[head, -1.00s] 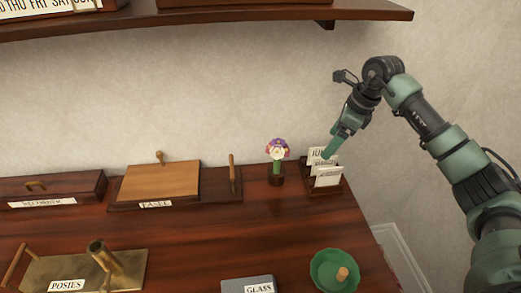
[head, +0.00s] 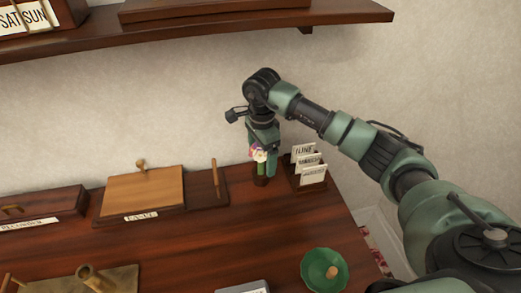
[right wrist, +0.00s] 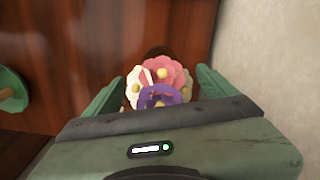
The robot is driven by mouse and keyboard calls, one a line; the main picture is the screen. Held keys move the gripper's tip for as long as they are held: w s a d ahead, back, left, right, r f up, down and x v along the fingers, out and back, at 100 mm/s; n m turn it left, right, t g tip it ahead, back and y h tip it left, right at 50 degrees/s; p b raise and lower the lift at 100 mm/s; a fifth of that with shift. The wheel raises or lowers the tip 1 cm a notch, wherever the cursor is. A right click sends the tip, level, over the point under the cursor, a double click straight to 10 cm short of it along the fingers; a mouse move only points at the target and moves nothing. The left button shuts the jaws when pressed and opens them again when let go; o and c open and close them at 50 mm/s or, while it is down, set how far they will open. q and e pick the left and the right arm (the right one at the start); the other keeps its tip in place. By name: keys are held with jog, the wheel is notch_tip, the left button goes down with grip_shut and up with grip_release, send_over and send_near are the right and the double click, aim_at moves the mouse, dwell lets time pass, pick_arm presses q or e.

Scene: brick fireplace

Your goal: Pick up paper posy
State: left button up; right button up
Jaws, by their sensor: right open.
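The paper posy (head: 259,156) stands upright in a small dark holder (head: 260,181) at the back of the wooden desk. It has a green stem and pink, white and purple paper flowers. In the right wrist view the posy (right wrist: 158,84) shows from above. My right gripper (head: 262,160) points down over it, open, with its fingers on either side of the flower head. In the right wrist view my right gripper's fingers (right wrist: 158,88) are spread and the flowers lie between them. Whether a finger touches the posy I cannot tell. My left gripper is not in view.
A card rack (head: 309,170) with month cards stands close to the right of the posy. An easel board (head: 144,191) lies to its left. A green dish (head: 318,262) sits nearer the front. A shelf (head: 200,27) hangs above.

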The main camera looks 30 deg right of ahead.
jog(key=shift+f, duration=1.15)
jog(key=c, duration=1.4)
jog(key=shift+r, duration=0.1)
